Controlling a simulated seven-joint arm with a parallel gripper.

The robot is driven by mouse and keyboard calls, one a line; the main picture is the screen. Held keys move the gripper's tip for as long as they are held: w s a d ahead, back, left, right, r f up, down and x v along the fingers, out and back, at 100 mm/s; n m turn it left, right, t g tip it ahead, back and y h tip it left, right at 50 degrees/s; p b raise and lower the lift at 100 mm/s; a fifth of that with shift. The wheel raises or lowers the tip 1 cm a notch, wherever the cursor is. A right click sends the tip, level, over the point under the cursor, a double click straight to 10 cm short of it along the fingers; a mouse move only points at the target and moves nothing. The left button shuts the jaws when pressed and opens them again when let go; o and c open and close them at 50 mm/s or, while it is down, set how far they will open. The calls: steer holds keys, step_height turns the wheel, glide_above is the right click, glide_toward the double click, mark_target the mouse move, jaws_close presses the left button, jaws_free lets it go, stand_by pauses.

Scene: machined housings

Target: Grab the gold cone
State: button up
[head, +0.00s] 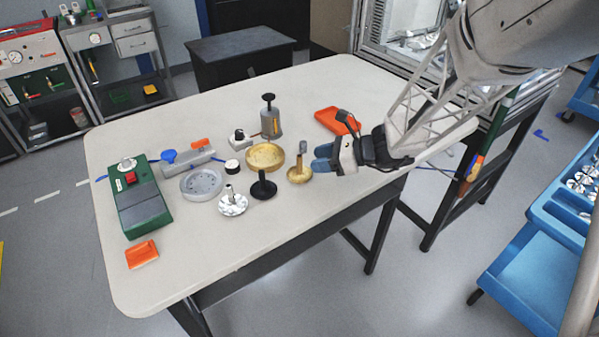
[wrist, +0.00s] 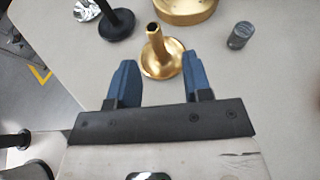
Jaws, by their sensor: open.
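The gold cone (head: 299,174) has a wide round base and a narrow hollow stem, and stands upright on the table. In the wrist view the gold cone (wrist: 162,57) shows just beyond and between my two blue fingers. My gripper (head: 321,159) comes in low from the right, with its fingertips close to the cone's right side. In the wrist view my gripper (wrist: 160,68) is open, with nothing held. I cannot tell whether a fingertip touches the base.
A gold dish (head: 265,157) lies behind the cone, and a small grey cylinder (wrist: 239,36) stands near it. A black stemmed part (head: 263,187) and a silver part (head: 232,203) are to the left. An orange tray (head: 335,120) lies behind my gripper. The table's front is clear.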

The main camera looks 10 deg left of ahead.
mark_target(300, 174)
steer(key=shift+a+f, duration=0.15)
steer(key=shift+a, duration=0.3)
steer(key=shift+a+f, duration=0.1)
steer(key=shift+x, duration=2.5)
steer(key=shift+s, duration=0.15)
steer(key=shift+c, duration=0.3)
jaws_close()
